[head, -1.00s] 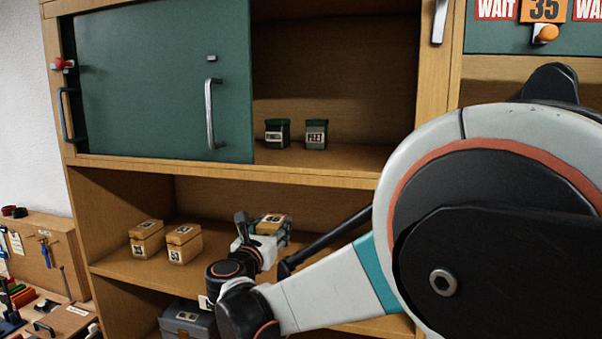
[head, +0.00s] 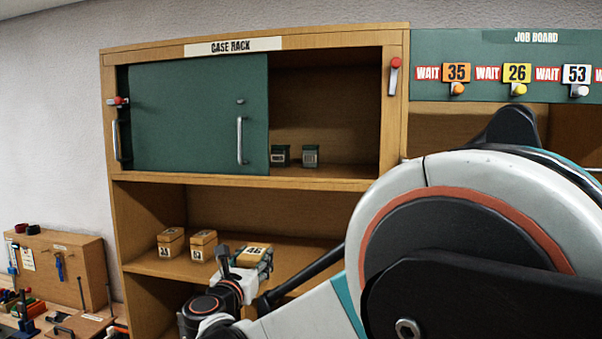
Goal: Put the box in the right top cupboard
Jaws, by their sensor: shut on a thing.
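A yellow-tan box labelled 46 (head: 257,251) is in my gripper (head: 246,262), in front of the middle shelf of the case rack. My gripper is shut on this box; its fingers are small in view and partly hidden. The right top cupboard (head: 325,105) is open at the front. Two small dark green containers (head: 311,155) stand on its floor, towards the left. A green sliding door (head: 195,115) covers the left part of the top level.
Two similar tan boxes (head: 203,246) stand on the middle shelf, left of the held box. A red-knobbed handle (head: 395,72) is on the rack's right post. A job board (head: 515,65) hangs at the right. My arm hides the lower right.

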